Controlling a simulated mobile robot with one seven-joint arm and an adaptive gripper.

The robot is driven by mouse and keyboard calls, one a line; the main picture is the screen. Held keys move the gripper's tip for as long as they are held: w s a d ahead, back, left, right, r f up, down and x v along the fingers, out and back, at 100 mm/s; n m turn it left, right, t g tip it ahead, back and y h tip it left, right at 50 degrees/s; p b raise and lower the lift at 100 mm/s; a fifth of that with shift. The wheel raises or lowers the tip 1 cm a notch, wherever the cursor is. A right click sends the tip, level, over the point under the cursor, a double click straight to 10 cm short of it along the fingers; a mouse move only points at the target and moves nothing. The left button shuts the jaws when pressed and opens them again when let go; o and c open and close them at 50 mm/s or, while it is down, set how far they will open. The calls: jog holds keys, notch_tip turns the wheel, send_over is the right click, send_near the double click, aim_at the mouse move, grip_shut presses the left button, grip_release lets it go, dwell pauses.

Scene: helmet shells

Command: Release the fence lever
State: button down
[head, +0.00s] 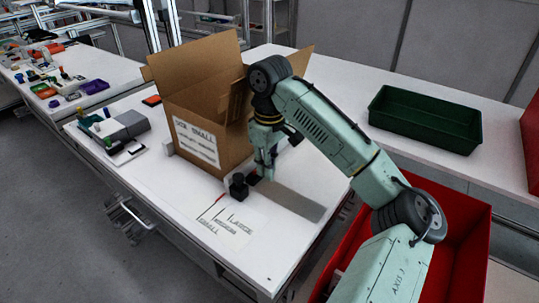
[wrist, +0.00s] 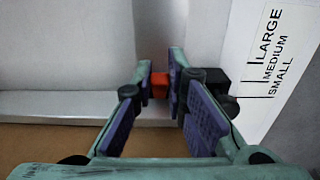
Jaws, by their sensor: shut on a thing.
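The fence lever shows as a small red-orange block (wrist: 159,86) in the wrist view, between my fingertips. My gripper (head: 262,172) is low over the white table in front of the cardboard box, and its fingers are shut on the lever. The lever is mostly hidden by the fingers in the head view. A black block (head: 238,187) sits just left of the fingertips; in the wrist view it shows right of them (wrist: 214,84). A flat grey metal strip (head: 292,200) runs from beneath my gripper toward the right front.
The open cardboard box (head: 190,115) stands close behind my gripper. A printed size scale (head: 228,226) reads small, medium, large, with a thin red pointer (head: 217,199) beside it. A green tray (head: 425,119) is on the right table. A red bin (head: 465,240) stands below my arm.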

dwell(0.3)
jog(key=c, duration=1.6)
grip_release()
jog(key=shift+r, duration=0.1)
notch_tip(320, 180, up, 7)
jog(key=shift+r, duration=0.2)
